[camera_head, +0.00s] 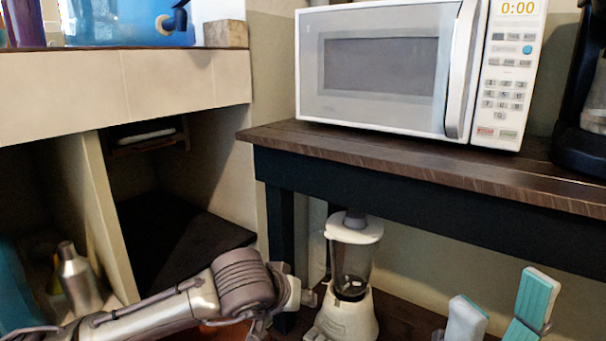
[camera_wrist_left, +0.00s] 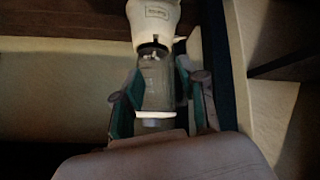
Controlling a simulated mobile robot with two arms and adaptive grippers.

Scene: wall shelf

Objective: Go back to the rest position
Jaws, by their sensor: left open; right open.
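My left arm (camera_head: 180,305) comes in low from the left in the head view and ends beside the blender; its fingers do not show clearly there. In the left wrist view my left gripper (camera_wrist_left: 158,100) is open, with its teal-padded fingers apart. The white blender (camera_head: 347,310) with a clear jar stands upright under the dark table in the head view. It shows upside down in the left wrist view (camera_wrist_left: 155,15), with its jar in line between the fingers; contact cannot be told. My right gripper (camera_head: 497,312) is open and empty at the lower right, its teal pads apart.
A white microwave (camera_head: 380,75) stands on the dark wooden table (camera_head: 350,146), above both grippers. A black appliance (camera_head: 580,110) stands at the right. A metal bottle (camera_head: 80,280) stands in the lower left compartment. A pale shelf (camera_head: 120,85) runs along the left.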

